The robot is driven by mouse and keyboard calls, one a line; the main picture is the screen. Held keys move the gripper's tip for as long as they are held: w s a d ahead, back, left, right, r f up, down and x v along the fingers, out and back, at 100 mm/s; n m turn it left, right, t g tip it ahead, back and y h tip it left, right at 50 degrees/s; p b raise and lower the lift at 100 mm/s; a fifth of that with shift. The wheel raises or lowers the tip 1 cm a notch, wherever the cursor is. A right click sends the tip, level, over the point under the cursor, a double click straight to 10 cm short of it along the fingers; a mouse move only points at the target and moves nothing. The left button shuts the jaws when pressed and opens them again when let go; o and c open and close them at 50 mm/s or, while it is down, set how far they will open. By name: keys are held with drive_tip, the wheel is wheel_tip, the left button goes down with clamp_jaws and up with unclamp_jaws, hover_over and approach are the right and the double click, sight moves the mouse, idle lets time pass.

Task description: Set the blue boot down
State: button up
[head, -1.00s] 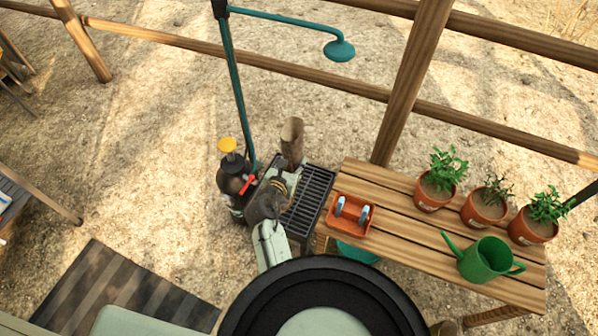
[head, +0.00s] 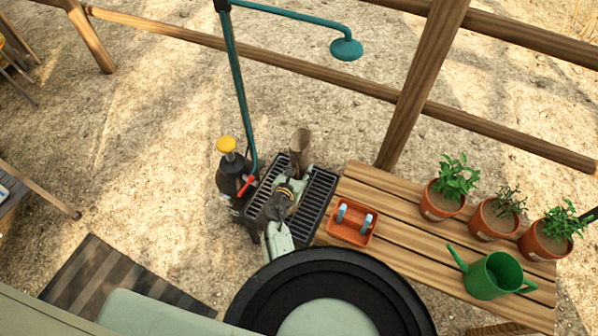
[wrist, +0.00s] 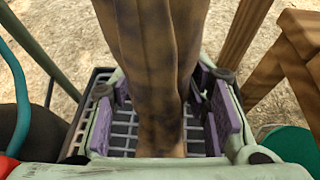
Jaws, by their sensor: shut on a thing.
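My gripper (head: 296,180) is shut on a tall brown boot (head: 301,145), held upright over the far part of a black slatted grate (head: 322,190). In the wrist view the boot (wrist: 155,50) stands between purple-padded jaws (wrist: 165,115), with grate bars below and around it. Its surface is brown and streaked, as if muddy; no blue shows on it. Its lower end is partly hidden by my gripper, and I cannot tell whether it touches the grate.
A dark pump bottle (head: 233,182) with a yellow top and the teal shower pipe (head: 240,100) stand close left of the grate. At right is a wooden bench (head: 400,237) with an orange tray (head: 352,236), potted plants (head: 442,200) and a green watering can (head: 492,277).

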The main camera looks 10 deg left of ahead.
drive_tip(key=shift+f, duration=0.15)
drive_tip(key=o, duration=1)
drive_tip(key=shift+f, duration=0.15)
drive_tip(key=shift+c, duration=0.2)
drive_tip(key=o, duration=0.5)
drive_tip(key=shift+c, duration=0.2)
